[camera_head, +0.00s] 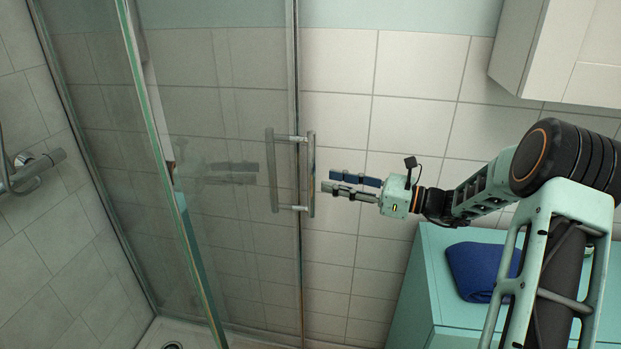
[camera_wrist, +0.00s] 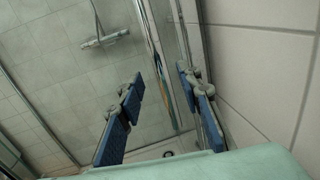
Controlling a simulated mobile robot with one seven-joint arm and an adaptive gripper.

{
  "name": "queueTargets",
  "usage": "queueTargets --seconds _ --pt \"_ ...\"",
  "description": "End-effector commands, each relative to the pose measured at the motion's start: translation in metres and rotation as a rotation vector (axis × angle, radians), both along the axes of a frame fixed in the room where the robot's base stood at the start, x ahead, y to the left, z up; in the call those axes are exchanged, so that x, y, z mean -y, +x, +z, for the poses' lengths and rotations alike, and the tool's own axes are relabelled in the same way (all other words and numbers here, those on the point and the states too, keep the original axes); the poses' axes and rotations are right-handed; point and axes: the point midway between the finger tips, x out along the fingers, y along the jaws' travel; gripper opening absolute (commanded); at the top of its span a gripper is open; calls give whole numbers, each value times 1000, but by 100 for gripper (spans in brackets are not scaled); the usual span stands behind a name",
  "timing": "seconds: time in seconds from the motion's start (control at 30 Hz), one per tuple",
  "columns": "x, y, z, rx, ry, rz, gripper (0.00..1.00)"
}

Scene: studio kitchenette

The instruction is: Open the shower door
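The shower door (camera_head: 238,110) is a clear glass panel with an upright metal edge on its right. Its handle (camera_head: 311,172) is an upright metal bar near that edge, with a matching bar (camera_head: 271,172) on the other side of the glass. My gripper (camera_head: 326,184) is just right of the handle at mid-height, with its fingers pointing left towards it. In the wrist view, my gripper's two blue-padded fingers (camera_wrist: 162,86) are spread apart with nothing held between them. Upright metal and glass edges show beyond and between them. I cannot tell whether a finger touches the handle.
A shower mixer (camera_head: 35,168) is on the tiled left wall, also in the wrist view (camera_wrist: 104,39). A teal cabinet (camera_head: 408,300) with a folded blue towel (camera_head: 474,272) stands at lower right. A white wall cupboard (camera_head: 545,45) hangs at upper right.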

Motion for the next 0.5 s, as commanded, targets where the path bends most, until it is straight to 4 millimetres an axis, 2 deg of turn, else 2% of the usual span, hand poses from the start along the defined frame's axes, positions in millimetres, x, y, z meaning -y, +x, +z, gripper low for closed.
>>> queueTargets --seconds 0.03,0.23,0.5 --pt "-11 3 0 0 0 5 33" --pt "-43 16 0 0 -2 3 33" --pt "-61 24 0 1 -3 1 33"
